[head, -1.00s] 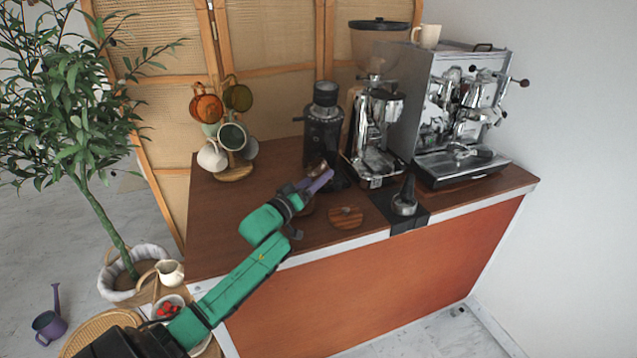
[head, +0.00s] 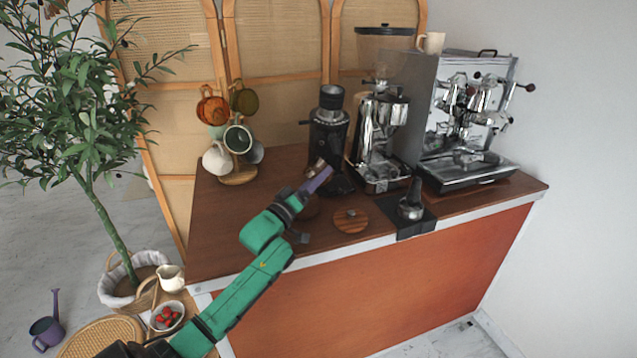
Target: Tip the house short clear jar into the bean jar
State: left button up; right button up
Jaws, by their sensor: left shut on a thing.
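My left gripper (head: 320,177) is over the counter, in front of the black grinder, with its purple fingers pointing up and to the right. It is shut on a small clear jar (head: 315,166) with something brown in it, mostly hidden by the fingers; it looks tilted. A brown, rounded jar (head: 311,208) stands on the counter just below the gripper and is partly hidden by my wrist; it looks like the bean jar. A round wooden lid (head: 350,220) with a small knob lies to its right. My right gripper is not in view.
The black grinder (head: 328,135) stands close behind the gripper. A chrome grinder (head: 380,140) and espresso machine (head: 465,120) are to the right. A tamper (head: 411,203) stands on a black mat. A mug tree (head: 238,178) is at the left. The counter's front left is clear.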

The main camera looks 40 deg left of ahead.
pick_arm(q)
jog(key=shift+f+n+t+y+b, duration=0.3)
jog(key=shift+f+n+y+b, duration=0.3)
jog(key=shift+f+n+b, duration=0.7)
jog(key=shift+s+r+n+t+y+p, duration=0.1)
jog(key=shift+r+n+t+y+p, duration=0.3)
jog(key=shift+r+n+y, duration=0.55)
jog(key=n, duration=0.1)
jog(key=n+y, duration=0.1)
jog(key=n, duration=0.2)
jog(key=shift+a+r+p, duration=0.1)
jog(key=shift+r+p, duration=0.15)
jog(key=shift+p, duration=0.15)
jog(key=n, duration=0.1)
jog(key=n+y, duration=0.1)
jog(key=shift+a+r+n+y, duration=0.2)
jog(key=shift+n+y, duration=0.05)
jog(key=shift+n, duration=0.1)
jog(key=n+y, duration=0.1)
jog(key=n+y+p, duration=0.1)
jog(key=shift+w+a+n, duration=0.2)
jog(key=shift+w+n, duration=0.1)
jog(key=shift+w, duration=0.1)
jog(key=shift+s+a+r+n+y, duration=0.15)
jog(key=shift+n+y, duration=0.15)
jog(key=shift+n, duration=0.2)
jog(key=shift+w+a+r+n+y, duration=0.1)
jog(key=shift+n+y, duration=0.2)
jog(key=shift+n, duration=0.2)
